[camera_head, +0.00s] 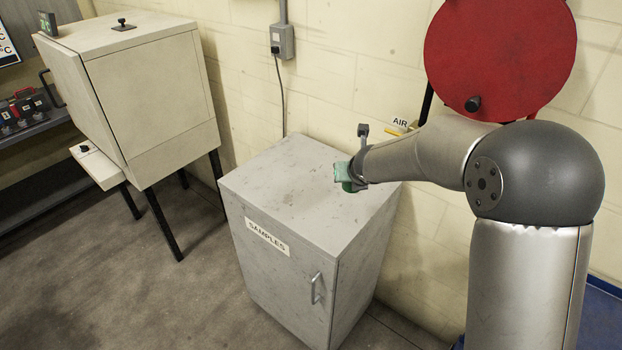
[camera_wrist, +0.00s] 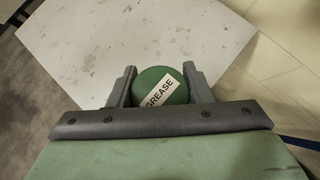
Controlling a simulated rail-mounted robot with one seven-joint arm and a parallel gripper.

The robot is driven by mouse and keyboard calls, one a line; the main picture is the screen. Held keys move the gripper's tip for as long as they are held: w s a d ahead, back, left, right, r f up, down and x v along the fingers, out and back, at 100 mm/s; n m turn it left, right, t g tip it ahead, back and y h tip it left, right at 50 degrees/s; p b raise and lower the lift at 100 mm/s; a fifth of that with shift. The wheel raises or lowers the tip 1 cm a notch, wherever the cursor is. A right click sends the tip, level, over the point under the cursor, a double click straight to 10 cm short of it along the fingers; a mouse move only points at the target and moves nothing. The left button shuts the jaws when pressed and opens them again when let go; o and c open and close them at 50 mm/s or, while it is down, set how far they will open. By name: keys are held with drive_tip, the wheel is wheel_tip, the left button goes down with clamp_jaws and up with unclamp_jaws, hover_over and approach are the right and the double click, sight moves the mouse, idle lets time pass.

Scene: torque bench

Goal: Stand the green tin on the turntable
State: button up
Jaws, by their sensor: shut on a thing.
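The green tin (camera_wrist: 152,76) is round, with a white GREASE label on its top, and sits between the two fingers of my gripper in the wrist view. My gripper (camera_wrist: 160,88) is shut on the tin, a finger on each side. In the head view my gripper (camera_head: 349,182) is over the right back part of the grey SAMPLES cabinet's top. The tin is mostly hidden there, and I cannot tell whether it touches the cabinet top. I do not see a turntable in either view.
The SAMPLES cabinet (camera_head: 275,190) has a bare, flat top and a closed door. A beige cabinet (camera_head: 155,90) on dark legs stands to its left. A large red disc (camera_head: 500,50) is at the wall behind my arm, near an AIR sign (camera_head: 400,123).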

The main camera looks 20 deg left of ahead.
drive_tip(key=shift+w+a, duration=0.2)
drive_tip(key=shift+a, duration=0.15)
drive_tip(key=w+a+f, duration=0.2)
drive_tip(key=a, duration=0.1)
drive_tip(key=w+a+f+p, duration=0.1)
drive_tip(key=w+a+f, duration=0.2)
drive_tip(key=w+a+f+p, duration=0.1)
drive_tip(key=w+a+f, duration=0.1)
drive_tip(key=a+f, duration=0.1)
drive_tip(key=shift+w+a+f, duration=0.15)
drive_tip(key=shift+a+f, duration=0.1)
drive_tip(key=shift+a, duration=0.3)
drive_tip(key=shift+w+a+f+p, duration=0.2)
drive_tip(key=shift+f+p, duration=0.1)
drive_tip(key=shift+f, duration=0.1)
drive_tip(key=shift+w+a+f, duration=0.1)
drive_tip(key=shift+a+f, duration=0.05)
drive_tip(key=shift+f, duration=1.7)
drive_tip(key=o, duration=1.2)
drive_tip(key=shift+c, duration=0.2)
